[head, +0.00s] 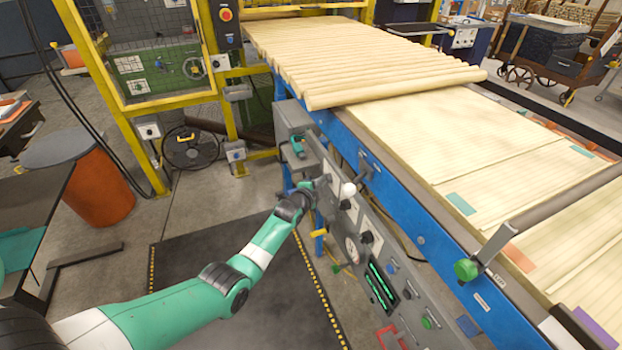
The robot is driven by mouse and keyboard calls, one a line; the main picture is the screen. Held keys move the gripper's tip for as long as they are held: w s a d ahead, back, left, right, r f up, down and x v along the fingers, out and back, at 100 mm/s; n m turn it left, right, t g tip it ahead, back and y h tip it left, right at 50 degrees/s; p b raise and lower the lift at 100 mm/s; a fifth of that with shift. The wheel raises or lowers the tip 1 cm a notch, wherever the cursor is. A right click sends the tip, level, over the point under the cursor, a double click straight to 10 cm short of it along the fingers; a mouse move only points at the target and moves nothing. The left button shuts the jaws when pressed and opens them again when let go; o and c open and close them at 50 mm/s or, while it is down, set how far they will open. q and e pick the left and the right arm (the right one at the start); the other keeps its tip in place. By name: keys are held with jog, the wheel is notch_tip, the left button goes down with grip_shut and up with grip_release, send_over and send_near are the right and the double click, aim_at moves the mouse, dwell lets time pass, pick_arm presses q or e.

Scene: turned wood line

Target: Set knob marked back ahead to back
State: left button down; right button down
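A grey control panel (405,272) runs along the side of the blue conveyor frame and carries several knobs, buttons and a gauge. Two dark knobs on pale plates show on it, an upper one (345,205) and a lower one (367,237). The labels are too small to read, so I cannot tell which knob is marked back ahead. My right gripper is not in view.
The conveyor's blue side rail (405,212) borders the panel on the right, with round wood poles (390,85) on top. A green clamp knob (466,269) sticks out at the rail. A yellow-framed guard (150,105) stands behind. A dark floor mat (215,275) lies below my arm.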

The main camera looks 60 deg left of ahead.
pick_arm(q)
jog(key=shift+s+a, duration=0.1)
jog(key=shift+a, duration=0.05)
jog(key=s+d+r+p, duration=0.7)
jog(key=d+p, duration=0.1)
jog(key=p, duration=0.3)
jog(key=shift+s+d+r, duration=0.25)
dwell(0.3)
